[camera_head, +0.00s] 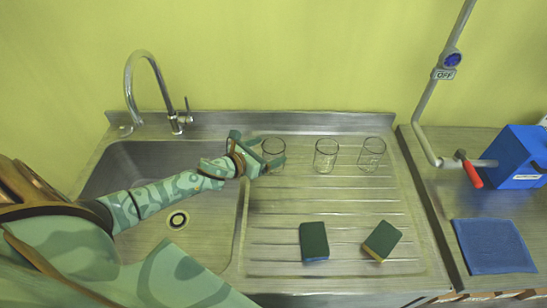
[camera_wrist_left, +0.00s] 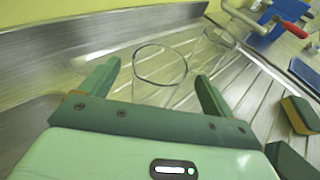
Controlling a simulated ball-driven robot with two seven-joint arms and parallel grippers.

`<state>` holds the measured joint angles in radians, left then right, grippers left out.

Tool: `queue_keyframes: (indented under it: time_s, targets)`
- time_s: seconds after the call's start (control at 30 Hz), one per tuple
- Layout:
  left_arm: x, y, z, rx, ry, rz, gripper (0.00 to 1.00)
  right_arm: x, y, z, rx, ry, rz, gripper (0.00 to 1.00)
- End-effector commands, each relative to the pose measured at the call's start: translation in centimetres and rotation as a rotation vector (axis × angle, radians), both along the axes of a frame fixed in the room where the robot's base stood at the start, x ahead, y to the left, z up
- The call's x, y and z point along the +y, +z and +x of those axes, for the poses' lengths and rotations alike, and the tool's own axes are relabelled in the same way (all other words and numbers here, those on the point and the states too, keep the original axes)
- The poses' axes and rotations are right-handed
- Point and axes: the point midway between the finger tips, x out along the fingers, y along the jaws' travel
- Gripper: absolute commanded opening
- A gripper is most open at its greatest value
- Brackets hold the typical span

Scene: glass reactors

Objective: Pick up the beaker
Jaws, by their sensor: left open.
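Three clear glass beakers stand in a row on the ribbed steel drainboard. The left beaker (camera_head: 273,150) is at my left gripper (camera_head: 266,161), which is open. In the left wrist view this beaker (camera_wrist_left: 160,66) stands upright ahead of the jaws, its rim showing between the two green fingers (camera_wrist_left: 154,90). I cannot tell whether the fingers touch the glass. The middle beaker (camera_head: 326,155) and the right beaker (camera_head: 372,153) stand apart to the right. My right gripper is not in view.
The sink basin (camera_head: 150,160) and tap (camera_head: 150,57) are on the left. A blue device (camera_head: 518,155) with a red handle and a blue mat (camera_head: 493,246) are on the right counter.

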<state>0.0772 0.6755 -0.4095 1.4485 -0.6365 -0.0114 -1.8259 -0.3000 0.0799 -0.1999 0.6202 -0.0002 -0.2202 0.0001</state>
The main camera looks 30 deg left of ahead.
Motion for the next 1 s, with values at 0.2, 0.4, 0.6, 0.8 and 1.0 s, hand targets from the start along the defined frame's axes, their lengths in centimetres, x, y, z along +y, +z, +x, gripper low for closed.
queue_keyframes:
  time_s: [0.2, 0.4, 0.6, 0.8, 1.0]
  targets:
    - [-0.5, -0.9, 2.7, -0.002, 0.002, -0.002, 0.88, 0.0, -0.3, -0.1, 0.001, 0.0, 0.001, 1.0]
    - [-1.0, -1.7, 4.9, 0.0, 0.0, 0.0, 0.88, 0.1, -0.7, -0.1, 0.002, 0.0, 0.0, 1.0]
    - [-1.0, -1.7, 4.9, 0.001, -0.001, 0.0, 0.88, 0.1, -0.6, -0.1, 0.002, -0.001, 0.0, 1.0]
    - [-1.0, -1.7, 4.9, 0.001, 0.0, 0.0, 0.41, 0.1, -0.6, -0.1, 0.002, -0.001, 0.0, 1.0]
    - [-1.0, -1.7, 4.9, 0.0, 0.0, 0.0, 0.38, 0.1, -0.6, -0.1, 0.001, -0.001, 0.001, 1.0]
